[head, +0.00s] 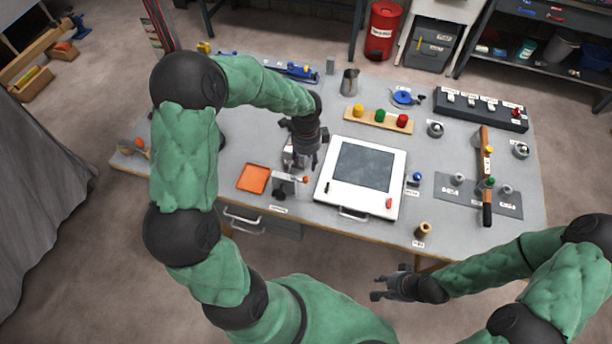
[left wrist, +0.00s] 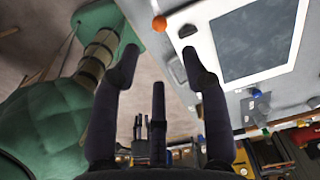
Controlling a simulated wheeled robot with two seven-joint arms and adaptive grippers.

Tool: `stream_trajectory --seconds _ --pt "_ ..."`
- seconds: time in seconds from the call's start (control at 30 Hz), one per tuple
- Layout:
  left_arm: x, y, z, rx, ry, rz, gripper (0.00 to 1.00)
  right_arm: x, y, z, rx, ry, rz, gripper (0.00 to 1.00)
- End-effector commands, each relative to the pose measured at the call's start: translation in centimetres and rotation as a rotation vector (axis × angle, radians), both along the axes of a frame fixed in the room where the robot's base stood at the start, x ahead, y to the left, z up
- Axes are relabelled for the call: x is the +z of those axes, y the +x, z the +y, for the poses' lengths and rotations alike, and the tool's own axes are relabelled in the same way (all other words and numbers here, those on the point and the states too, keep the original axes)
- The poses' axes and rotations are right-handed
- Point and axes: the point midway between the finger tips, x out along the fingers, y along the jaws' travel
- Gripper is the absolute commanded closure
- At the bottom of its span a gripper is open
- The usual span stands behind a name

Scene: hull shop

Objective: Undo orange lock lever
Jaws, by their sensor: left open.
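The lock lever's orange knob (head: 306,180) sits at the end of a pale bar on a small grey bracket (head: 285,189) near the table's front, left of the white framed panel. My left gripper (head: 301,165) is open and empty, pointing down just above and behind the lever. In the left wrist view an orange ball, apparently this knob (left wrist: 159,23), lies just beyond the gap between the open fingertips (left wrist: 160,55), apart from them. The rest of the lever is hard to make out there. My right gripper (head: 376,289) is empty, fingers apart, in front of the table.
The white panel (head: 402,163) with a dark window stands close to the right of the lever. An orange tray (head: 253,178) lies to its left. A wooden strip with colored knobs (head: 379,117) is behind the panel. A wooden peg (head: 423,230) stands at the front edge.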

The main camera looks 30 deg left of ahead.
Motion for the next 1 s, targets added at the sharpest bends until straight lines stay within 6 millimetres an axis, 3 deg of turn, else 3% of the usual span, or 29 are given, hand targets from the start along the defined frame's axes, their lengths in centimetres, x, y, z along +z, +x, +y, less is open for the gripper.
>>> stream_trajectory --seconds 0.17,0.6,0.8,1.0 --pt "-1.3 -0.1 0.2 -0.012 0.007 0.006 0.55 -0.2 0.0 0.0 0.0 0.0 0.0 0.66" --pt "-8.6 0.0 0.2 -0.008 0.004 0.004 0.55 -0.8 0.0 0.0 0.0 0.0 0.0 0.66" --pt "-10.2 0.0 0.2 -0.008 0.005 0.001 0.55 -1.0 0.0 0.0 0.0 0.0 0.0 0.66" --pt "-10.5 0.0 0.2 -0.008 0.005 0.0 0.55 -1.0 0.0 0.0 0.0 0.0 0.0 0.66"
